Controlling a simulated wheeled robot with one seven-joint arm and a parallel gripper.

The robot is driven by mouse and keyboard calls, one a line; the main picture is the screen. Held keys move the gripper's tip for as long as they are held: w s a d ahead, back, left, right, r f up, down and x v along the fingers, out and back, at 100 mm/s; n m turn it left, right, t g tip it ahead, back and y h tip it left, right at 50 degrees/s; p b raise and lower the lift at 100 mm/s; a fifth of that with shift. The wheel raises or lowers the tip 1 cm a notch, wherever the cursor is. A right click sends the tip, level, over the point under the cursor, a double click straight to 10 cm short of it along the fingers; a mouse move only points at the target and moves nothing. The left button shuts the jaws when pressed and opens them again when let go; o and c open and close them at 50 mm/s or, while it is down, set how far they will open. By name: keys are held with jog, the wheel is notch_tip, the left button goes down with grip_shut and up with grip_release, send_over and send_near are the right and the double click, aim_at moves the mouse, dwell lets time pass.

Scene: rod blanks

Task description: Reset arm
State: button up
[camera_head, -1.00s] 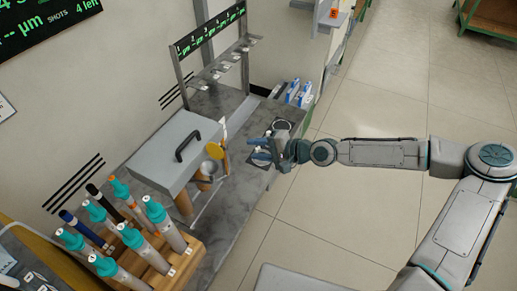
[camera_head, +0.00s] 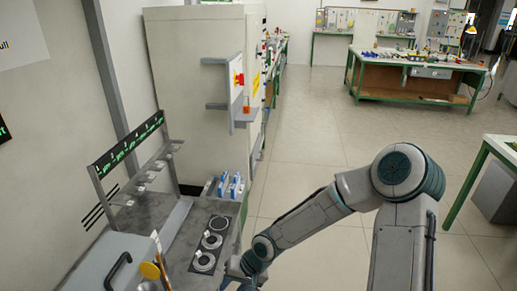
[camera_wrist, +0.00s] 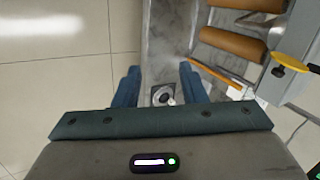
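My gripper (camera_wrist: 160,88) has its two blue fingers well apart in the wrist view, with nothing held between them. In the head view it sits low in the picture, partly cut off by the bottom edge, at the right edge of the grey bench (camera_head: 183,250). The head view shows a dark strip with three round fixtures (camera_head: 212,240) just left of my gripper. My arm is bent, its elbow raised at the right.
A rack with green displays (camera_head: 128,146) stands behind the bench fixtures. A grey box with a black handle (camera_head: 95,260) and a yellow disc (camera_head: 150,271) are at lower left. Blue-and-white boxes (camera_head: 229,187) stand at the bench's far end. Open floor (camera_head: 325,150) lies to the right.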

jog(key=s+d+r+t+h+p, duration=0.1)
jog(key=d+r+h, duration=0.2)
jog(key=d+r, duration=0.35)
jog(key=s+d+r+h, duration=0.1)
jog(key=d+r+h, duration=0.25)
jog(key=d, duration=0.55)
jog(key=s+d+r+t, duration=0.1)
jog(key=s+d+r, duration=0.2)
jog(key=s+r, duration=0.2)
jog(key=s+d+r+t+p, duration=0.1)
jog(key=s+d+r, duration=0.2)
jog(key=r, duration=0.8)
jog(key=s+y, duration=0.1)
jog(key=s, duration=0.1)
jog(key=shift+s+d+r+m, duration=0.25)
jog(key=shift+s+r+m, duration=0.1)
jog(key=shift+r+m, duration=0.05)
